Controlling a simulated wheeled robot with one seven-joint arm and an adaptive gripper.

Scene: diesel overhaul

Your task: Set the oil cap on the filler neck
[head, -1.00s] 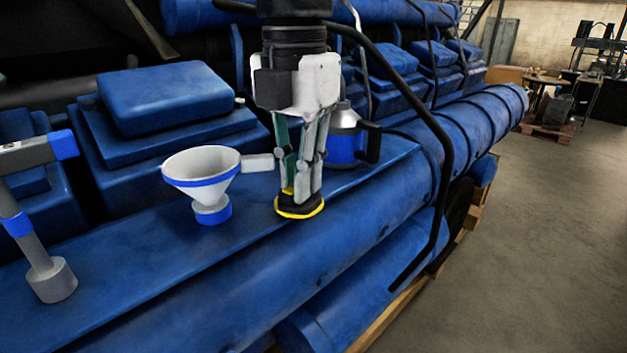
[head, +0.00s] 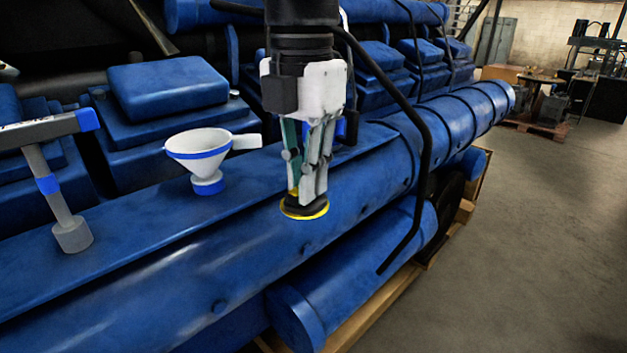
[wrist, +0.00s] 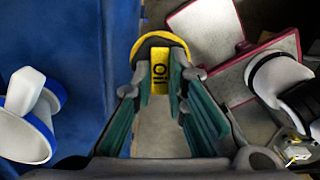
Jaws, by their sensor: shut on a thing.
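My gripper (head: 306,196) is shut on the oil cap (head: 304,211), a round cap with a yellow rim and dark parts. In the head view it hangs in front of the long blue cylinder, and I cannot tell how far it is from that surface. In the wrist view the cap (wrist: 160,72) sits between the fingertips, with a yellow grip bar reading "oil". The blue ledge edge lies to its left there. I cannot make out the filler neck in either view.
A white funnel with blue bands (head: 207,158) and a grey mallet with blue bands (head: 70,232) stand on the blue ledge (head: 130,215) to the left. A black bent pipe (head: 425,150) runs down close to the right of my gripper. Open floor (head: 540,230) lies right.

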